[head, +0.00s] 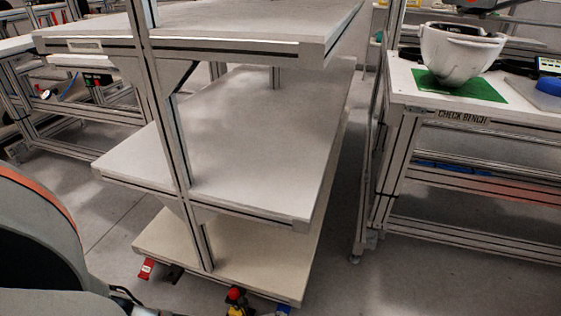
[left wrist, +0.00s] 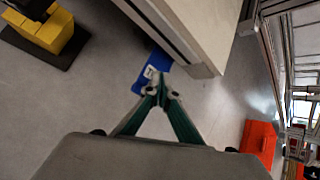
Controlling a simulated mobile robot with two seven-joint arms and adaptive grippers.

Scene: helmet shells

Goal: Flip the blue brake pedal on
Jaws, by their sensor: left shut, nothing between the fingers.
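The blue brake pedal (left wrist: 150,72) sticks out low from under the corner of the pale trolley deck in the left wrist view. It has a small white label, and part of it is hidden by the deck and my fingers. My left gripper (left wrist: 161,92) is shut and empty, its fingertips in front of the pedal's near end in that view. I cannot tell whether they touch it. In the head view a small blue piece (head: 283,310) shows at the bottom edge, mostly cut off. My right gripper is not in view.
The shelved trolley (head: 265,128) has bare shelves. A red labelled pedal (head: 147,268) and a red-and-yellow item (head: 237,298) sit low beside it. A yellow block (left wrist: 47,32) and a red box (left wrist: 259,140) are on the floor. The check bench (head: 400,84) holds a white helmet shell (head: 452,55).

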